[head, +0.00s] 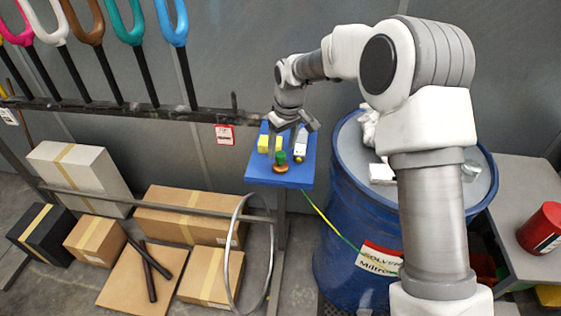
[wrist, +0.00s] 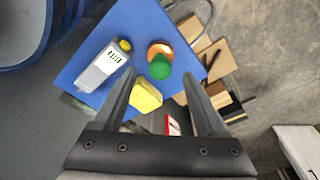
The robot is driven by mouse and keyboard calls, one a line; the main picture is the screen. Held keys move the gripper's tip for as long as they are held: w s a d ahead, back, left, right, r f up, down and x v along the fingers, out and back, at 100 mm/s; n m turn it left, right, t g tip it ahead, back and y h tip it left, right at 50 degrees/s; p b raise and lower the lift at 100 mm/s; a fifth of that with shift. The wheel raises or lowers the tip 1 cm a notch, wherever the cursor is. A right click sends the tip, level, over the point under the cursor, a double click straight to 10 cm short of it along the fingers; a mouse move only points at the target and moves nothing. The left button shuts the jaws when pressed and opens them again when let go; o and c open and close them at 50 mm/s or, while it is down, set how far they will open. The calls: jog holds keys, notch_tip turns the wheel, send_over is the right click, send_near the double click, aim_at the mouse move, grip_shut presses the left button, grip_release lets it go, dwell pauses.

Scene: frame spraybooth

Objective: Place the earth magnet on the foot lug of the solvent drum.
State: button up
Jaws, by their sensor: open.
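The likely earth magnet, a copper-coloured disc with a green knob (head: 281,160), stands on a small blue shelf (head: 296,180) left of the drum. It also shows in the wrist view (wrist: 160,65), between and beyond my fingertips. My gripper (head: 292,125) is open and empty above the shelf, apart from the magnet. The blue solvent drum (head: 340,235) carries a label reading "SOLVEN". A yellow-green cable (head: 328,220) runs from the shelf towards the drum's side. I cannot make out the foot lug; my arm covers part of the drum.
A white-grey bottle with a yellow cap (wrist: 103,64) and a yellow block (wrist: 146,96) share the shelf. Boxes (head: 185,215) and a metal hoop (head: 232,255) are lower left. A red can (head: 541,228) stands right.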

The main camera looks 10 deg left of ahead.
aim_at(281, 153)
jog(key=f, duration=0.1)
jog(key=f+p, duration=0.1)
jog(key=f, duration=0.3)
jog(key=shift+w+a, duration=0.3)
jog(key=shift+a, duration=0.05)
grip_shut()
